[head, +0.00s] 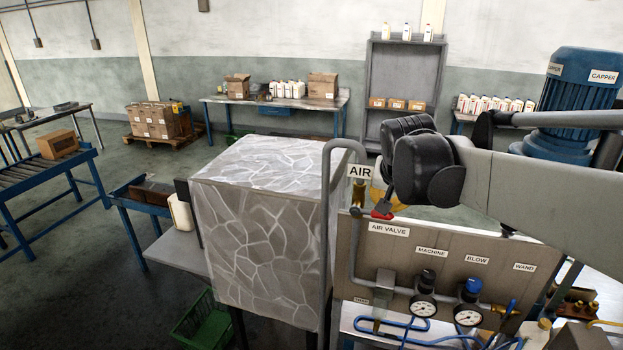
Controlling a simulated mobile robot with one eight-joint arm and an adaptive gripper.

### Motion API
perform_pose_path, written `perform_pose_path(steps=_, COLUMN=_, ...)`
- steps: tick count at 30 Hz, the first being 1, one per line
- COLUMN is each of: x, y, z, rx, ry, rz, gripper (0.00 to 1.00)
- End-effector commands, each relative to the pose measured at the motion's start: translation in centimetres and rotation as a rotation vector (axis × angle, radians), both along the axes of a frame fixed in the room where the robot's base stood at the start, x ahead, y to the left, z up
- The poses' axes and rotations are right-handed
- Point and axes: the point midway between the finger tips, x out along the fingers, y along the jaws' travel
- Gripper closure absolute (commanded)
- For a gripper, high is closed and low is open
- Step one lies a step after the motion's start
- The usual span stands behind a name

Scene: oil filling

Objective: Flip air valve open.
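The air valve shows as a red handle (381,214) on the grey pipe, just above the AIR VALVE label (389,228) on the metal panel. My arm reaches in from the right. My gripper (387,197) points down at the red handle, and its tips appear at or very close to it. The dark gripper body and wrist cover part of the valve. I cannot tell whether the fingers touch the handle or how far apart they are.
The panel (462,258) carries gauges (423,305) and a blue knob (473,287), with blue hoses below. A grey-patterned box (262,220) and an upright pipe (327,220) stand left of the valve. A blue CAPPER machine (581,95) is behind my arm. Open floor lies at the left.

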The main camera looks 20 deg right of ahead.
Motion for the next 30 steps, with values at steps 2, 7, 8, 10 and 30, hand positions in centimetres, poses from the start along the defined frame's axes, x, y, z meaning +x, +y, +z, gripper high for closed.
perform_pose_path(steps=2, x=-0.1, y=-0.1, z=-0.1, rx=0.009, ry=-0.006, rz=-0.001, gripper=1.0)
perform_pose_path(steps=7, x=-0.1, y=-0.1, z=-0.4, rx=0.031, ry=-0.021, rz=0.0, gripper=1.0)
perform_pose_path(steps=8, x=-0.1, y=-0.1, z=-0.4, rx=0.037, ry=-0.024, rz=-0.001, gripper=1.0)
perform_pose_path(steps=10, x=-0.2, y=-0.2, z=-0.5, rx=0.047, ry=-0.032, rz=-0.002, gripper=1.0)
perform_pose_path(steps=30, x=-0.5, y=-0.8, z=-3.8, rx=0.342, ry=-0.233, rz=-0.005, gripper=1.0)
